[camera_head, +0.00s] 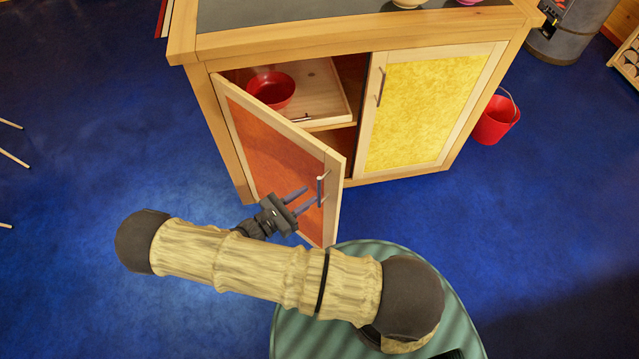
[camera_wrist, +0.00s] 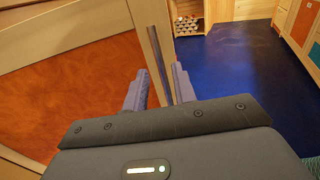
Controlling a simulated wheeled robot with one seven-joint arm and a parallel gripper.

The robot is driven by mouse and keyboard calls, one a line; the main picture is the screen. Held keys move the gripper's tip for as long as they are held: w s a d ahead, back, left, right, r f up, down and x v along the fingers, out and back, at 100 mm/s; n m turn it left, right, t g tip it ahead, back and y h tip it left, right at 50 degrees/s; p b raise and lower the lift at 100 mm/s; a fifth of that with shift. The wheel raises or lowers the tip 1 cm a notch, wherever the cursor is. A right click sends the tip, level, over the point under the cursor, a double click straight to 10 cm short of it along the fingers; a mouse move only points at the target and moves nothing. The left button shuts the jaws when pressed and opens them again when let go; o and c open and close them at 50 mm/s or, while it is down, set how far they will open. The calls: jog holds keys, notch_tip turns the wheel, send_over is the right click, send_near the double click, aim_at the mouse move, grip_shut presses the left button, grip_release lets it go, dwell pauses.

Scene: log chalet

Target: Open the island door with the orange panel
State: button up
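The island door with the orange panel (camera_head: 272,150) stands partly open, swung outward from its left side. Its metal handle (camera_head: 320,190) is on the pale frame near the free edge. My gripper (camera_head: 308,197) is in front of the door's outer face, with its fingers pointing at the handle. In the wrist view the fingers of my gripper (camera_wrist: 157,90) are apart, with the handle (camera_wrist: 158,62) seen between them. I cannot tell whether either finger touches it. The orange panel (camera_wrist: 75,90) fills the left of that view.
The island's yellow-panel door (camera_head: 425,110) is shut. A red bowl (camera_head: 271,90) and a wooden drawer (camera_head: 325,92) show inside the open compartment. A red bucket (camera_head: 495,120) stands right of the island. The blue floor (camera_head: 90,130) at left is largely clear.

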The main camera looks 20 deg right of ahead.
aim_at(319, 188)
jog(key=p+x, duration=0.1)
jog(key=x, duration=0.4)
jog(key=shift+d, duration=0.2)
grip_shut()
